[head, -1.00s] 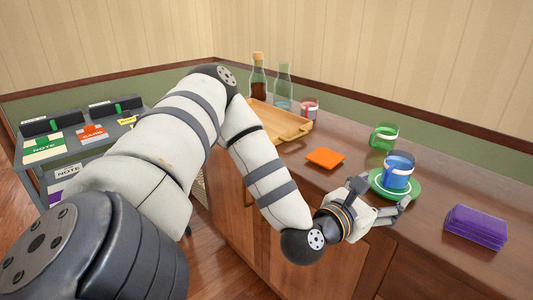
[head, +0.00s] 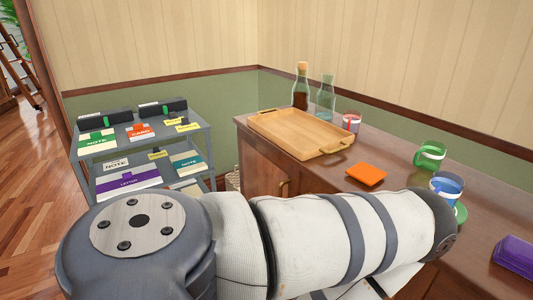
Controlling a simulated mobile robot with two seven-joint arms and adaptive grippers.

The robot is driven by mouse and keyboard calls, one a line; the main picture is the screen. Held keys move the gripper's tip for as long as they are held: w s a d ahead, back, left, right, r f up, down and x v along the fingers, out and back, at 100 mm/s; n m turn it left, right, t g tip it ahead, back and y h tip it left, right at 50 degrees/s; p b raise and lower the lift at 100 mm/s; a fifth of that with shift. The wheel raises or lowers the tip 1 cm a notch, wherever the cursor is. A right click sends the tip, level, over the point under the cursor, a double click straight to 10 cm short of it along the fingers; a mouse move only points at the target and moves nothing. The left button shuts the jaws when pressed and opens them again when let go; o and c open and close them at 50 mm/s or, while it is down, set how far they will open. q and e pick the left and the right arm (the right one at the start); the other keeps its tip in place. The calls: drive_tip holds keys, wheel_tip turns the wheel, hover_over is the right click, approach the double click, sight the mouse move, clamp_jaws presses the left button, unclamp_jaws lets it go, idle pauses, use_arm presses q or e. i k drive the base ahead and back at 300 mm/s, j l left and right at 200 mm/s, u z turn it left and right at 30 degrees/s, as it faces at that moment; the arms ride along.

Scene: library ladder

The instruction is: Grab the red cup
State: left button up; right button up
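The red cup (head: 351,121) is a small glass-like cup with red on it. It stands on the wooden counter (head: 400,200) just behind the right end of the wooden tray, near the back edge. My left arm stretches across the bottom of the head view from the left, in front of the counter. Its gripper is hidden or out of frame. My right gripper is not in view. Nothing is seen touching the red cup.
The wooden tray (head: 262,122), two bottles (head: 300,88) (head: 326,98), an orange napkin (head: 366,174), a green cup (head: 430,155), a blue cup (head: 446,186) on a green saucer (head: 461,214) and purple napkins (head: 518,256) share the counter. A grey cart (head: 205,128) stands left.

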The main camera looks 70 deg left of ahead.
sight(351, 119)
drive_tip(key=u, duration=1.7)
drive_tip(key=i+j+z, duration=0.1)
drive_tip(key=j+z, duration=0.15)
drive_tip(key=z, duration=0.15)
